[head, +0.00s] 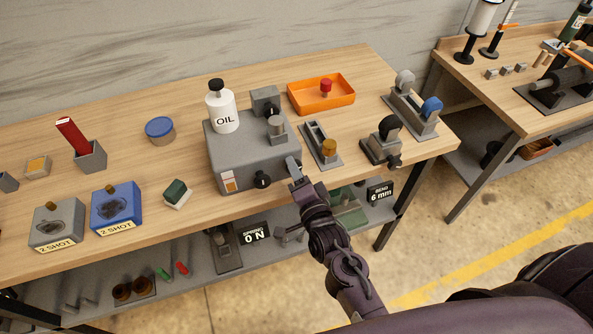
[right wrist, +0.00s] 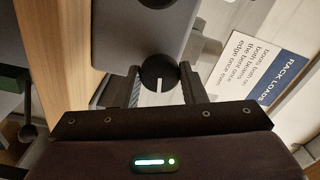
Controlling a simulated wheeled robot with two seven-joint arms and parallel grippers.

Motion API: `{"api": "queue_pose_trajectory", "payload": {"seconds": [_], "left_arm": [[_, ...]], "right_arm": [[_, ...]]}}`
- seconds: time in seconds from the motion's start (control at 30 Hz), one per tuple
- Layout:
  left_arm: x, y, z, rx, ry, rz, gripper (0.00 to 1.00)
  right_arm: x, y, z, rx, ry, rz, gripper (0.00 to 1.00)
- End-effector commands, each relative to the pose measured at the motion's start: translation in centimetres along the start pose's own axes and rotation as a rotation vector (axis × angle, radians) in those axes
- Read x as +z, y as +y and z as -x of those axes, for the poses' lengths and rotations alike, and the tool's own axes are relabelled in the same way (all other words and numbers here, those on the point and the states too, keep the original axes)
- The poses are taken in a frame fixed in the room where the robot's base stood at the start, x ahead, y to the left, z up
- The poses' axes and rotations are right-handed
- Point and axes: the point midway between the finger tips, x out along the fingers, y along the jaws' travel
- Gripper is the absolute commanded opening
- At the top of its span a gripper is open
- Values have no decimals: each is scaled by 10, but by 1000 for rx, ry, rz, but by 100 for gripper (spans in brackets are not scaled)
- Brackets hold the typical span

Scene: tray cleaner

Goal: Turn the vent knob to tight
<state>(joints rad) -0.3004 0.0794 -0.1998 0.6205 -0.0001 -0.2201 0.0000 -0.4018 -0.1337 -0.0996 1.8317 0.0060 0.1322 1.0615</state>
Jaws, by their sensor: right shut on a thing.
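The grey tray cleaner (head: 235,155) stands near the bench's front edge, with a white oil bottle (head: 222,108) on top. A dark knob (head: 263,180) sits on its front face, to the left of my right gripper (head: 293,168). In the right wrist view, my right gripper (right wrist: 161,88) is shut on a round black knob (right wrist: 156,70), which I take as the vent knob. Its white pointer line points toward the bottom of that picture. The fingers stand on either side of it. In the head view the held knob is hidden at the fingertips. My left gripper is not in view.
An orange tray (head: 300,105) lies behind the tray cleaner. A holder with a brass-coloured knob (head: 329,147) and a black-knobbed fixture (head: 385,140) stand to the right. A blue box (head: 117,207) is at left. A lower shelf runs under the bench.

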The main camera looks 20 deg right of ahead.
Motion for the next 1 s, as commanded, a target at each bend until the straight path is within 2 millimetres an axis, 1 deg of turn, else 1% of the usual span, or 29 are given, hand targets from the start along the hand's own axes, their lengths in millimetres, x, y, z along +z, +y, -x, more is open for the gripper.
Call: {"api": "queue_pose_trajectory", "payload": {"seconds": [0.07, 0.1, 0.27, 0.53, 0.63, 0.77, 0.9, 1.0], "left_arm": [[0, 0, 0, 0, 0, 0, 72], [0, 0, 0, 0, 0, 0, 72], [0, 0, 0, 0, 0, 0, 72], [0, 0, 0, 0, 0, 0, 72], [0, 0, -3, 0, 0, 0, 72], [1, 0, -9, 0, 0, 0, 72], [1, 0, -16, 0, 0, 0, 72], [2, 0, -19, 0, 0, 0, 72]], "right_arm": [[0, 0, 0, 1, 0, 0, 15], [0, 0, 0, 1, 0, 1, 39], [0, 0, 0, 1, 0, 1, 59], [0, 0, 1, 1, 0, 2, 59], [1, 2, 6, 1, -1, 2, 59], [2, 3, 24, 3, -2, 1, 59], [2, 4, 48, 3, -2, 1, 59], [1, 3, 62, 4, -2, 1, 59]]}}
